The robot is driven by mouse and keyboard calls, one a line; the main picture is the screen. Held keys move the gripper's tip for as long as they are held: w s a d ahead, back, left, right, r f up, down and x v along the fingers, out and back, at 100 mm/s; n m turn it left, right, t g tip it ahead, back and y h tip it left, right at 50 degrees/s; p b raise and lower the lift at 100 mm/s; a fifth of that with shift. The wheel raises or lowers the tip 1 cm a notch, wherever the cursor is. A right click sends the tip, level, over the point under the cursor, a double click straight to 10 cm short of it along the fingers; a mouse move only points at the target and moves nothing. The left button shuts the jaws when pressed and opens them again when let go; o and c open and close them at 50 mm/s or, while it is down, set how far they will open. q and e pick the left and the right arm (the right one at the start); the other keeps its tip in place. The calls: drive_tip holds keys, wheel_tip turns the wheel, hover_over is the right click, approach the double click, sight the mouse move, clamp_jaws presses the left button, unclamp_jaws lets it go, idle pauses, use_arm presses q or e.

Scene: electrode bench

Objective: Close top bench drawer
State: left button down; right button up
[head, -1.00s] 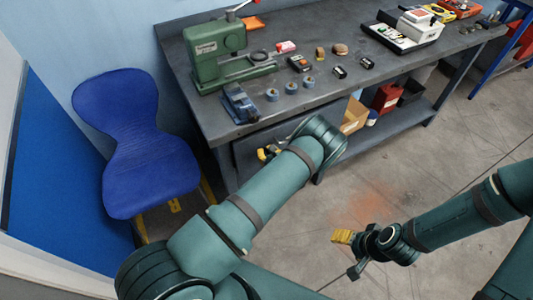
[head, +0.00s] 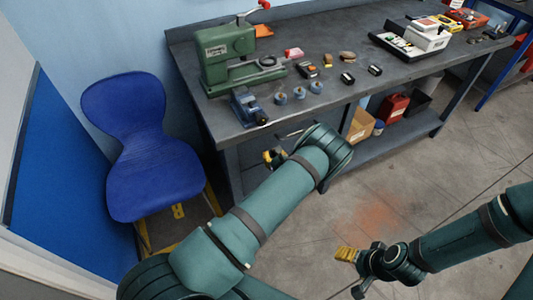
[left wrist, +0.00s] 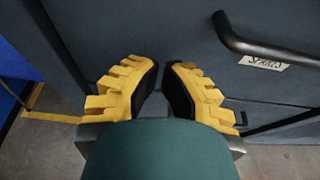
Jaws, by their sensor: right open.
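Under the left end of the grey bench, the drawer unit is mostly hidden behind my left arm in the head view. The left wrist view shows a dark grey drawer front (left wrist: 130,25) with a black bar handle (left wrist: 262,48) and a small pale label (left wrist: 264,62). I cannot tell how far the drawer stands out. My left gripper (head: 273,158) is in front of the drawer unit. In the left wrist view its yellow, black-padded fingers (left wrist: 162,68) have a narrow empty gap, left of the handle and not around it. My right gripper (head: 347,255) is open and empty over the floor.
A blue chair (head: 150,175) stands left of the bench. The bench top (head: 340,100) carries a green machine (head: 228,55), a blue vise (head: 246,105) and several small parts. A red container (head: 392,107) is on the lower shelf. The floor in front is clear.

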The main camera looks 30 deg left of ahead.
use_arm(q)
drive_tip(key=p+v, duration=0.1)
drive_tip(key=v, duration=0.9)
drive_tip(key=shift+s+d+p, duration=0.2)
drive_tip(key=shift+d+p, duration=0.05)
drive_tip(key=shift+p, duration=0.1)
use_arm(e)
drive_tip(key=shift+s+r, duration=0.2)
drive_tip(key=shift+r, duration=0.55)
use_arm(q)
drive_tip(key=shift+f, duration=0.1)
